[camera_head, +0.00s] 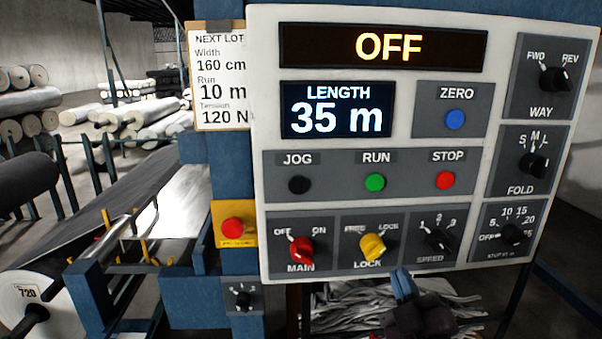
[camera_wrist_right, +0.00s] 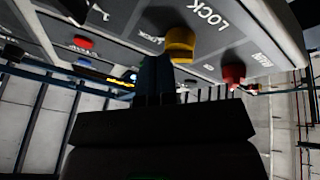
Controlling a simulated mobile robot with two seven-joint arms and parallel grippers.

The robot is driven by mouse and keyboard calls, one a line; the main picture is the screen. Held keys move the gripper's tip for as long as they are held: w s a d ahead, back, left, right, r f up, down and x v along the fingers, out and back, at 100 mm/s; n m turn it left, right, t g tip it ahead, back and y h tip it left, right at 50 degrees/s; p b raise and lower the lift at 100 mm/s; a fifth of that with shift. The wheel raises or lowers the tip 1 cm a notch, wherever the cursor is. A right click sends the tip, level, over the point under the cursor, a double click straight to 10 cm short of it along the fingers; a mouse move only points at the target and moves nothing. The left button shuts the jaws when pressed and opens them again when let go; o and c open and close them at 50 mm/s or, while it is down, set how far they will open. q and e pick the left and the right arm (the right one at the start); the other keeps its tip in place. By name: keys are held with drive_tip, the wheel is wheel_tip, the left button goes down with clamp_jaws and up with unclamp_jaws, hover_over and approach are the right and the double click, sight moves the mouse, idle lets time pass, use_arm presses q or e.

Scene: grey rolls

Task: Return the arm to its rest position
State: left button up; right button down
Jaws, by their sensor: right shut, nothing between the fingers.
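My right gripper (camera_head: 403,284) is at the lower edge of the control panel (camera_head: 400,202) in the head view, just below the yellow LOCK knob (camera_head: 373,248). Its blue fingers are together with nothing between them. In the right wrist view the shut fingers (camera_wrist_right: 155,75) point toward the panel, close under the yellow knob (camera_wrist_right: 181,42); I cannot tell whether they touch it. The red MAIN knob (camera_head: 301,249) is left of the LOCK knob, and also shows in the wrist view (camera_wrist_right: 233,73). My left gripper is not in view.
The display (camera_head: 402,46) reads OFF and the length screen (camera_head: 337,109) reads 35 m. A red emergency button (camera_head: 233,228) sits left of the panel. Crumpled grey cloth (camera_head: 350,304) lies below it. A machine with a roll (camera_head: 28,300) stands at the left.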

drive_tip(key=s+d+f+m+g+h, duration=0.1)
drive_tip(key=s+d+f+m+g, duration=0.2)
drive_tip(key=f, duration=0.7)
drive_tip(key=s+d+f+m+g+h, duration=0.1)
drive_tip(key=s+d+f+m+g, duration=0.15)
drive_tip(key=f, duration=0.75)
drive_tip(key=s+d+f+m+g, duration=0.1)
drive_tip(key=s+d+f+g, duration=0.1)
drive_tip(key=s+f, duration=0.4)
drive_tip(key=s+d+f+m+g, duration=0.1)
drive_tip(key=s+f+m+g, duration=0.1)
drive_tip(key=s+f, duration=0.4)
wheel_tip(320, 180, down, 3)
drive_tip(key=shift+s+d+g+h, duration=0.3)
drive_tip(key=shift+d+g, duration=0.1)
drive_tip(key=shift+g, duration=0.25)
drive_tip(key=shift+m, duration=0.25)
